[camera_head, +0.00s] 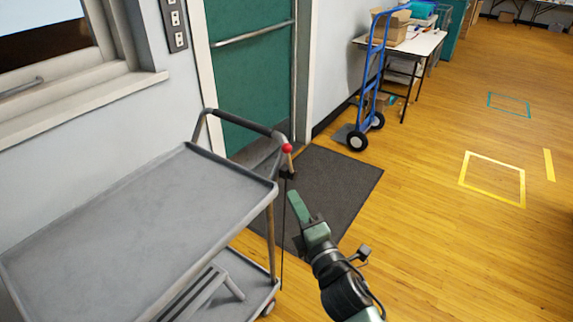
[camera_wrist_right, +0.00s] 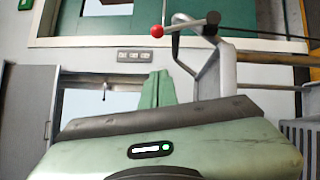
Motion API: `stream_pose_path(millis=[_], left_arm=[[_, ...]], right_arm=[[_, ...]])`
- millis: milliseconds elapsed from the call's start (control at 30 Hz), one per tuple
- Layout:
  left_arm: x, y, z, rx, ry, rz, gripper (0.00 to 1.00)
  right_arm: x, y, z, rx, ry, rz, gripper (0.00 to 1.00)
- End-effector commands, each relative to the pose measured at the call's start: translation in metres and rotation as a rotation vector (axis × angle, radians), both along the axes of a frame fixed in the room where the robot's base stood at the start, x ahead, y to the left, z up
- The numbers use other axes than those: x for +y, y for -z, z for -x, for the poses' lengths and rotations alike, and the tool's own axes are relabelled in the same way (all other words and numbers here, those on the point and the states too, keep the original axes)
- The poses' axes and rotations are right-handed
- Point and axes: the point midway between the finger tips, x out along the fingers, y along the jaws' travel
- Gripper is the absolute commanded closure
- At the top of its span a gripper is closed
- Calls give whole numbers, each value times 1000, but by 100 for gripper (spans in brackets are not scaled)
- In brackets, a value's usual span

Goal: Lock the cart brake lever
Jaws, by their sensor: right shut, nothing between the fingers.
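The grey cart (camera_head: 120,215) stands at the left of the head view, its push handle (camera_head: 240,122) toward the door. The brake lever (camera_head: 288,160) stands roughly upright at the cart's right corner, with a red ball knob (camera_head: 287,148) on top and a thin dark rod below. My right gripper (camera_head: 294,197) is shut and empty, below the knob in the picture and apart from it. In the right wrist view the green fingers (camera_wrist_right: 158,88) are together, and the red knob (camera_wrist_right: 157,31) shows beyond their tips. My left gripper is not in view.
A green door (camera_head: 250,85) with a push bar stands behind the cart. A dark mat (camera_head: 335,190) lies on the floor. A blue hand truck (camera_head: 372,85) and a table (camera_head: 415,43) with boxes stand further back.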

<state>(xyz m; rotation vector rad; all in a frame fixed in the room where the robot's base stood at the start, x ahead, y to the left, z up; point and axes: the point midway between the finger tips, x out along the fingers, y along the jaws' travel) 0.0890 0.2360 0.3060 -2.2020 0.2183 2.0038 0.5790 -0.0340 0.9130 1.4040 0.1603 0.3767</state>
Motion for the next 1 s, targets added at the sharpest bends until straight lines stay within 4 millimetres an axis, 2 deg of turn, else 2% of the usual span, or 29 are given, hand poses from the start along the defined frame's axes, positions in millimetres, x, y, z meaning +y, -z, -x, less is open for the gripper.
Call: stream_pose_path(millis=[167, 267, 733, 1000], left_arm=[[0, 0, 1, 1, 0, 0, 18], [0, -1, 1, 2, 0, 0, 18], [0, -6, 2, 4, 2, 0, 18], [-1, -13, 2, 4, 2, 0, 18]], right_arm=[[1, 0, -2, 2, 1, -3, 100], [4, -1, -10, 3, 1, -4, 100], [37, -12, -97, 3, 0, -6, 100], [20, -17, -126, 4, 1, -3, 100]])
